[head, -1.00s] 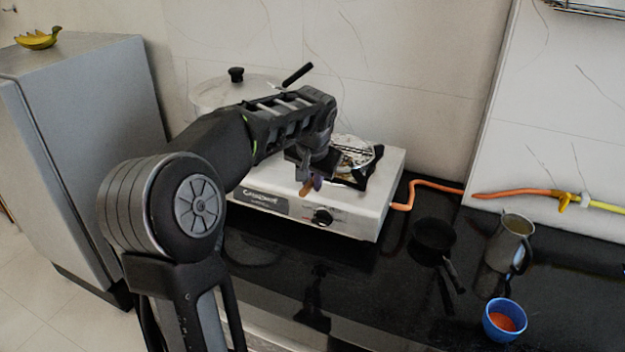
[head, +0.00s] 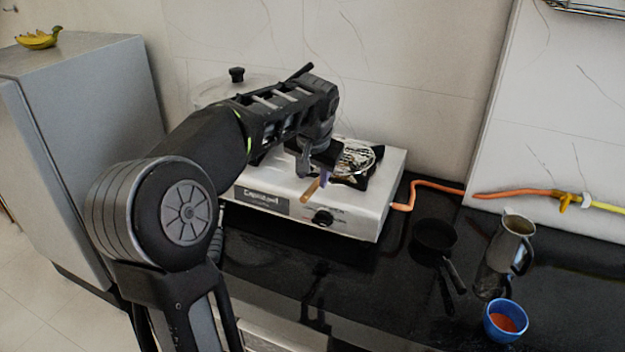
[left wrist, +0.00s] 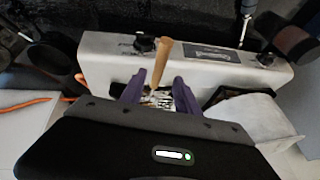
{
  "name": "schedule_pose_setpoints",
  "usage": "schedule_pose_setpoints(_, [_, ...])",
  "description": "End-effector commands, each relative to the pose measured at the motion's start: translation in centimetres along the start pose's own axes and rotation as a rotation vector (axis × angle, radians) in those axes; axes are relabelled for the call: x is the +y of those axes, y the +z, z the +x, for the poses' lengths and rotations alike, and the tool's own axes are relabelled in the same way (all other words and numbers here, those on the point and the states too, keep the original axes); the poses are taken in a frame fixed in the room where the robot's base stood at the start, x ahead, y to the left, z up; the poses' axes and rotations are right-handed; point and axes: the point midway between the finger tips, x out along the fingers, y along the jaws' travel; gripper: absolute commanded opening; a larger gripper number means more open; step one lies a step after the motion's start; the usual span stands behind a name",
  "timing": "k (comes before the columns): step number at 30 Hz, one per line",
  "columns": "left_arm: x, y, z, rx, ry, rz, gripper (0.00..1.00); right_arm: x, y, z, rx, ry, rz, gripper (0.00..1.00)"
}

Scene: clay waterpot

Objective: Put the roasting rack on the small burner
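The roasting rack is a round wire grid (head: 360,156) with a wooden handle (head: 310,191). The grid lies over the black support of the right-hand burner (head: 351,183) on the steel stove (head: 365,215); I cannot tell whether it rests flat. The handle points toward the stove's front. My left gripper (head: 322,178) is at the handle, above the stove. In the left wrist view, its purple fingers (left wrist: 158,82) stand apart, with the handle (left wrist: 160,66) between them and a gap on both sides. The grid (left wrist: 160,98) is partly hidden there. My right gripper is not in view.
A lidded pot (head: 214,90) stands at the stove's left, partly behind my arm. An orange hose (head: 436,186) runs from the stove to the right. A black pan (head: 435,236), metal jug (head: 509,245) and blue bowl (head: 505,320) stand on the black counter.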

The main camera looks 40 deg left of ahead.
Motion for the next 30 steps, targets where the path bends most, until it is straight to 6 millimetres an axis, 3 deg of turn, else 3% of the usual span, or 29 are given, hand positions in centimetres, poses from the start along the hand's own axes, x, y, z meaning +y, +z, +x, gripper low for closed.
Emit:
schedule_pose_setpoints(6, [0.0,-0.1,-4.8,0.005,0.0,-0.001,0.38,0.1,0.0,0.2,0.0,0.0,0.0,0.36])
schedule_pose_setpoints(12, [0.0,-0.1,-8.1,0.003,0.0,0.0,0.38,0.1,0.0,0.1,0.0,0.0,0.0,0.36])
schedule_pose_setpoints(18, [0.0,0.0,-9.3,0.0,0.0,-0.001,0.38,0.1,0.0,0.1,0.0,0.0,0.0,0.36])
schedule_pose_setpoints(30, [0.0,0.0,-9.3,0.0,0.0,-0.001,0.38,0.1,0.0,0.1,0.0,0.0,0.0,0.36])
